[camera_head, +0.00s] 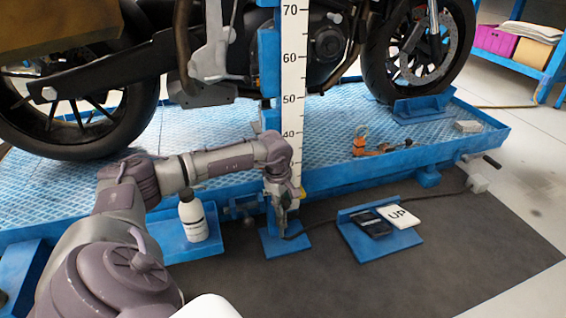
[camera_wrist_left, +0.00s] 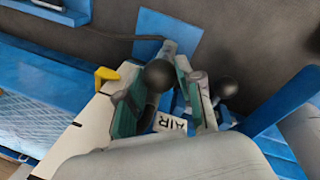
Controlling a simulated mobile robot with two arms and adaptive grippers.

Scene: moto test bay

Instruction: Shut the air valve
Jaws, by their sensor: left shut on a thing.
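My left gripper (camera_head: 283,212) points down in front of the blue post in the head view. In the left wrist view its fingers (camera_wrist_left: 172,85) are closed around a part with a black ball knob (camera_wrist_left: 159,76). A white label reading AIR (camera_wrist_left: 170,123) sits just behind this knob, between the fingers. A second black ball (camera_wrist_left: 224,87) shows to the right of the fingers. The valve body is mostly hidden by the gripper, and I cannot tell the valve's position. My right gripper is not in view.
A white bottle (camera_head: 193,217) stands on a blue shelf left of the gripper. A white UP pad (camera_head: 400,214) and a black pad (camera_head: 370,222) lie on a blue step at the right. A white ruler (camera_head: 292,95) rises beside the post. A motorcycle stands on the blue lift (camera_head: 220,130).

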